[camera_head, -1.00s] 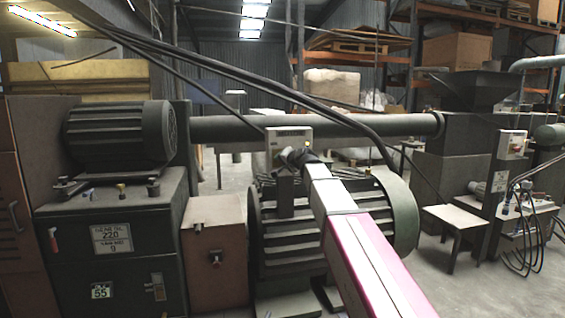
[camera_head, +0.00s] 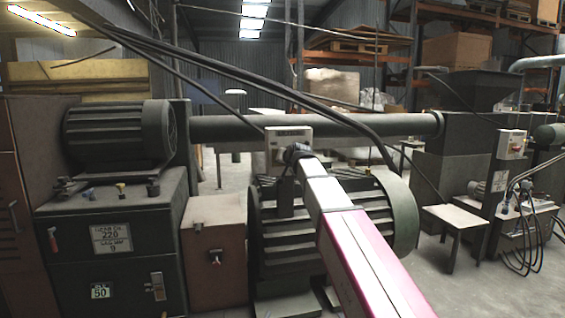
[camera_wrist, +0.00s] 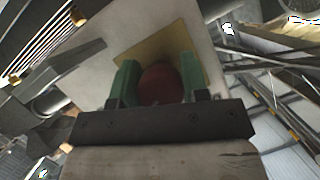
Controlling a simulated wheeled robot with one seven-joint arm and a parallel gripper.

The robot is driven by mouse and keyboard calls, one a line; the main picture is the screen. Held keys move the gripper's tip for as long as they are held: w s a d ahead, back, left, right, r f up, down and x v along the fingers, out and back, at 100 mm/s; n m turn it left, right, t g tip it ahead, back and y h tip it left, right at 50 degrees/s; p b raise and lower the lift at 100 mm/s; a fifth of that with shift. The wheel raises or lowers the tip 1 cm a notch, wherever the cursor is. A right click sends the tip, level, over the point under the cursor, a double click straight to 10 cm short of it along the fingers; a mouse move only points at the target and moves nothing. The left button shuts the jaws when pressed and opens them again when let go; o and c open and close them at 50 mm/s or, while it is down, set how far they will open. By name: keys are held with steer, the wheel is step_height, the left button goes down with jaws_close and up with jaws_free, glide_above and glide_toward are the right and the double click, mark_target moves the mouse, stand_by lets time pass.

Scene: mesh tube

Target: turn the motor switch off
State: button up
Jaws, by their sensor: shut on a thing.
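The motor switch is a red round knob (camera_wrist: 160,84) on a yellow plate (camera_wrist: 150,45) fixed to a pale box. In the head view the switch box (camera_head: 289,133) stands above the ribbed motor, and the front of my arm covers the knob. My gripper (camera_wrist: 158,72) has its two green fingers on either side of the knob, shut on it. In the head view the end of my arm (camera_head: 298,152) is right in front of the box's lower part. The lower side of the knob is hidden behind the gripper body in the wrist view.
The large ribbed motor (camera_head: 395,215) lies under my arm. Thick black cables (camera_head: 340,118) and a long grey pipe (camera_head: 225,127) run close by the switch box. Another box with a red knob (camera_head: 512,144) stands at the right. Floor is open beside the small table (camera_head: 450,216).

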steer(key=n+h, duration=0.3)
steer(key=n, duration=0.1)
steer(key=shift+d+t, duration=0.15)
steer(key=shift+t, duration=0.25)
steer(key=n+t+h, duration=0.1)
steer(key=n+h, duration=0.1)
steer(key=n, duration=0.1)
steer(key=shift+d+n, duration=0.15)
steer(key=shift+n, duration=0.15)
stand_by(0.4)
steer(key=o, duration=0.9)
steer(key=shift+s, duration=0.1)
steer(key=v, duration=1)
steer(key=shift+s, duration=0.3)
